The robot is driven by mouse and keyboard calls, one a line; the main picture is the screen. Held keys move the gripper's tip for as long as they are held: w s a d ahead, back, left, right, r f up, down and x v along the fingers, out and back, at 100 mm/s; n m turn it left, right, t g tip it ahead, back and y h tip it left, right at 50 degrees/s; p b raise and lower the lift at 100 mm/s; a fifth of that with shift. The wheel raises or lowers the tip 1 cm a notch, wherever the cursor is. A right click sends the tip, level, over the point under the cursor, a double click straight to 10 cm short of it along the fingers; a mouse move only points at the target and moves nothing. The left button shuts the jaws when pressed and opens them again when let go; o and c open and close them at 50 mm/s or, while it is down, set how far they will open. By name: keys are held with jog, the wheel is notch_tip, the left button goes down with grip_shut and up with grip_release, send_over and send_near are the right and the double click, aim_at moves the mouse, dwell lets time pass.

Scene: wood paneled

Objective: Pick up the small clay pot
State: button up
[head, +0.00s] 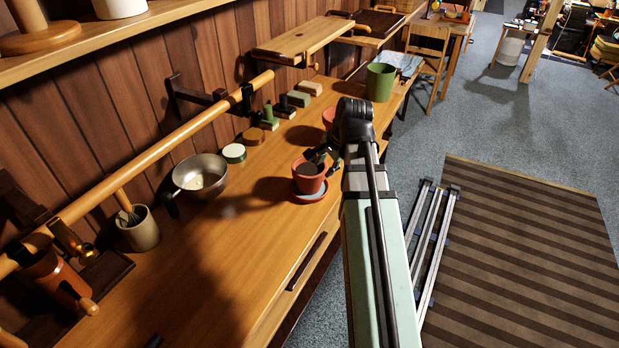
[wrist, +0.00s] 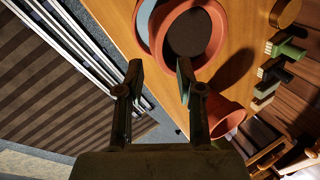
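In the wrist view the same pot (wrist: 213,45) is just beyond my fingertips. A second clay pot (head: 328,114) is farther back, partly hidden by my arm; it also shows in the wrist view (wrist: 225,108) beside my right-hand finger. My gripper (wrist: 159,75) is open and empty. Its right-hand fingertip overlaps the soil pot's near rim in the picture, while the left-hand one lies outside the pot. I cannot tell whether they touch.
A metal saucepan (head: 203,180), a round tin (head: 234,153) and several brushes and blocks stand toward the wall. A green pot (head: 380,82) is farther back. A crock (head: 138,230) stands at left. The front left counter is mostly clear; a wooden rail (head: 160,140) runs above.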

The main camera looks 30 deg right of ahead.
aim_at(320, 174)
jog(key=shift+a+p+x, duration=0.1)
jog(key=shift+p+x, duration=0.3)
jog(key=shift+x, duration=0.55)
jog(key=shift+a+p+x, duration=0.15)
jog(key=shift+p+x, duration=0.2)
jog(key=shift+x, duration=1.35)
jog(key=shift+w, duration=0.1)
jog(key=shift+c, duration=0.4)
grip_shut()
